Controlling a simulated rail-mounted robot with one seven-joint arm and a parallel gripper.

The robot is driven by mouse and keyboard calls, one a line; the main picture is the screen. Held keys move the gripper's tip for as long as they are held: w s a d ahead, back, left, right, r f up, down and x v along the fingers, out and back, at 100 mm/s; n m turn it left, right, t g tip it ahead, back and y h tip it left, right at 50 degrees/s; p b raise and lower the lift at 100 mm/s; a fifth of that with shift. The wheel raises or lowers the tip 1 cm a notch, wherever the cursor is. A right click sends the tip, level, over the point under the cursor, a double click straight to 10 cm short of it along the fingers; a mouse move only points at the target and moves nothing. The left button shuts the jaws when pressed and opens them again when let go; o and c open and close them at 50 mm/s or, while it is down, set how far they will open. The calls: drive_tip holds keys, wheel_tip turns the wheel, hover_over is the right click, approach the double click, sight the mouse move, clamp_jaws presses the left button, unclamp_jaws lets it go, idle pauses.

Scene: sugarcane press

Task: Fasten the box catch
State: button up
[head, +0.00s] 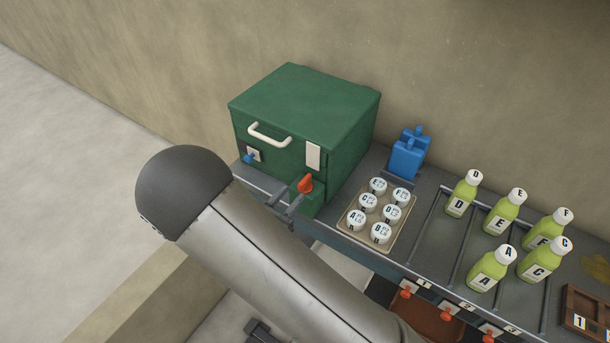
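The green box (290,110) stands on the grey counter against the wall, and its lid appears down. A white strip (313,156) lies on the right of its front, across the upper part; it may be the catch, but I cannot tell whether it is fastened. A red-orange lever (305,184) sits below it at the lower front. My gripper (288,204) is in front of the box, close to the lever. Its two grey fingers look apart with nothing between them; my arm hides the rest. I cannot tell whether it touches the lever.
A white handle (269,135) and a blue knob (250,156) are on the box front. To the right are a tray (350,229) of several white-lidded jars, a blue container (408,153) and several green bottles (462,194) on a rack. Orange knobs (406,291) line the counter front.

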sight(300, 186)
drive_tip(key=p+x, duration=0.1)
drive_tip(key=x, duration=0.6)
drive_tip(key=shift+w+d, duration=0.15)
drive_tip(key=shift+w, duration=0.05)
clamp_jaws()
